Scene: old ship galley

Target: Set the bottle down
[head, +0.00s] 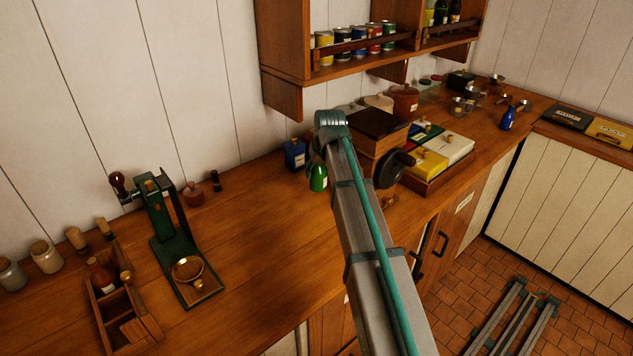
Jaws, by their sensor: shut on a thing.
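A green bottle (318,178) with a pale label shows just left of my arm, over the middle of the counter. My gripper (316,158) is at the bottle's upper part, shut on it; my arm's bend hides most of the gripper and the bottle's neck. I cannot tell whether the bottle's base touches the wooden counter (245,235).
A blue tin (295,154) stands close left of the bottle. A wooden box (378,136) and a tray of coloured packets (432,187) stand right. A green press (162,235) and a wooden caddy (139,338) stand left. Between press and bottle the counter is clear.

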